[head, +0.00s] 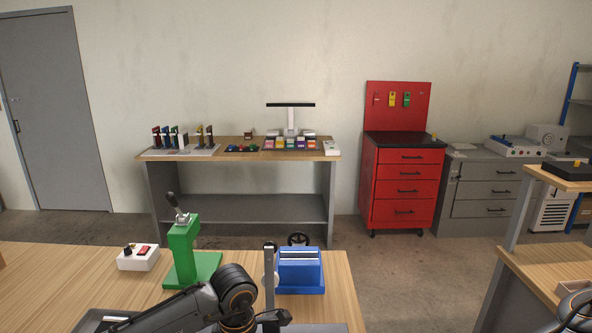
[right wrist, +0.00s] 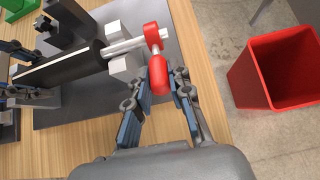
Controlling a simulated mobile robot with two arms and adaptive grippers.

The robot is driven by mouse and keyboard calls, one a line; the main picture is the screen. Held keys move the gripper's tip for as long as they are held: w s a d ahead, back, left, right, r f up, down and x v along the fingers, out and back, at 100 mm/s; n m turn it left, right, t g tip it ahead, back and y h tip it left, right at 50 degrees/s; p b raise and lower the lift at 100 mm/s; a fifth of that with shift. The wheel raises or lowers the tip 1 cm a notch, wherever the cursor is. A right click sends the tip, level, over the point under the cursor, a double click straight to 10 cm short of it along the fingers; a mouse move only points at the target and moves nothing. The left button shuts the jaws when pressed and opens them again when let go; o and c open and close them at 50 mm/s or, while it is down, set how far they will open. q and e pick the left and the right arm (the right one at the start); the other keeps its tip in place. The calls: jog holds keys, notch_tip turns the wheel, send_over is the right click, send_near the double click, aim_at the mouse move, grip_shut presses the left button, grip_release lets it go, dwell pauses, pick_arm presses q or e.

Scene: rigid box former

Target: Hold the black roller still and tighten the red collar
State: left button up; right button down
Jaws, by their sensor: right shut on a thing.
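The black roller (right wrist: 62,68) lies on light grey supports in the right wrist view, and a metal shaft (right wrist: 122,46) sticks out of its end. The red collar (right wrist: 153,36) sits around the shaft's outer end, with a rounded red handle (right wrist: 156,80). My right gripper (right wrist: 168,92) is shut on this handle, a finger on either side. My left gripper (right wrist: 20,74) shows at the left edge of that view, with fingers on both sides of the roller; whether they press on it is unclear. The head view shows my left arm, but neither roller nor collar clearly.
A red bin (right wrist: 276,70) stands on the floor beside the bench, right of my right gripper. On the bench (head: 50,275) are a green lever stand (head: 183,255), a white switch box (head: 138,258) and a blue device (head: 300,272). A red cabinet (head: 402,183) stands by the wall.

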pick_arm(q)
jog(key=shift+d, duration=0.1)
pick_arm(e)
jog(key=shift+s+a+f, duration=0.1)
jog(key=shift+a, duration=0.1)
pick_arm(q)
jog(key=shift+d, duration=0.1)
pick_arm(e)
jog(key=shift+s+a+f, duration=0.15)
jog(key=shift+f, duration=0.05)
jog(key=shift+d+f+t, duration=0.15)
jog(key=shift+d+t, duration=0.05)
jog(key=shift+t, duration=0.2)
jog(key=c, duration=1.1)
grip_release()
pick_arm(q)
jog(key=o, duration=1.2)
pick_arm(e)
jog(key=shift+w+d, duration=0.15)
jog(key=shift+w, duration=0.05)
pick_arm(q)
jog(key=shift+a, duration=0.2)
